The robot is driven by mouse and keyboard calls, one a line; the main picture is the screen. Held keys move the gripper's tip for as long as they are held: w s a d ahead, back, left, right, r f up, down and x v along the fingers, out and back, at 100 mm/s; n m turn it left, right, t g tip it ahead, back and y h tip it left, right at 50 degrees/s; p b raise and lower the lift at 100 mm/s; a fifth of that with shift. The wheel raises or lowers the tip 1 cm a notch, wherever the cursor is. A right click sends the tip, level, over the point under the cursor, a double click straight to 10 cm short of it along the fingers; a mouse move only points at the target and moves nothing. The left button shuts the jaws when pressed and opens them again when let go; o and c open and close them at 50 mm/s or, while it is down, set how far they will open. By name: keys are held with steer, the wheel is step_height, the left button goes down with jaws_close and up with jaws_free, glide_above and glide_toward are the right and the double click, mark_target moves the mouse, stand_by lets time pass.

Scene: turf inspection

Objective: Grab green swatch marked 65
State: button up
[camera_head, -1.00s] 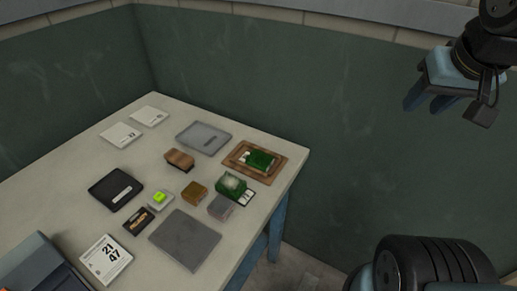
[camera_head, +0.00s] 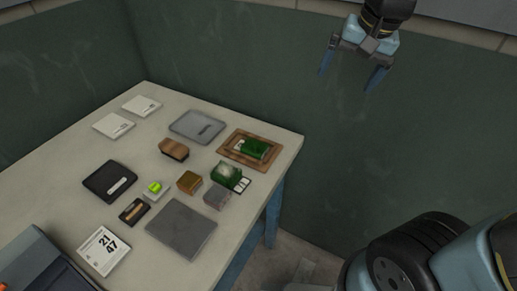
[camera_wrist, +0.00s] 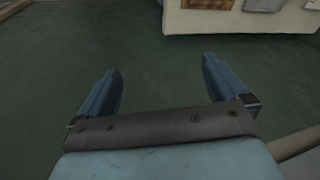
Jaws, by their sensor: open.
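Two green pieces show in the head view, and I cannot read a number on either. One green swatch (camera_head: 254,149) with a pale label end lies on a brown wooden tray (camera_head: 267,161) near the table's right corner. The other green piece (camera_head: 226,172) is a thicker block with a whitish top, and a white tag (camera_head: 243,186) shows at its lower right. My gripper (camera_head: 348,78) is open and empty, high up to the right of the table and apart from both. In the wrist view its blue fingers (camera_wrist: 161,66) are spread with nothing between them.
The pale table (camera_head: 75,190) also carries a grey tray (camera_head: 197,127), a dark grey slab (camera_head: 181,229), a black case (camera_head: 110,182), small blocks and white cards marked with numbers, one reading 21 47 (camera_head: 103,250). A dark green wall (camera_head: 230,70) stands behind. The space around my gripper is clear.

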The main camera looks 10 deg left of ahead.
steer(key=w+a+f+m+g, duration=0.1)
steer(key=w+a+f+g, duration=0.2)
steer(key=a, duration=0.6)
steer(key=m+h, duration=0.2)
glide_toward(255, 144)
step_height(255, 144, down, 9)
steer(key=shift+s+r, duration=0.15)
steer(key=shift+r, duration=0.05)
steer(key=shift+c, duration=0.5)
steer(key=c, duration=0.9)
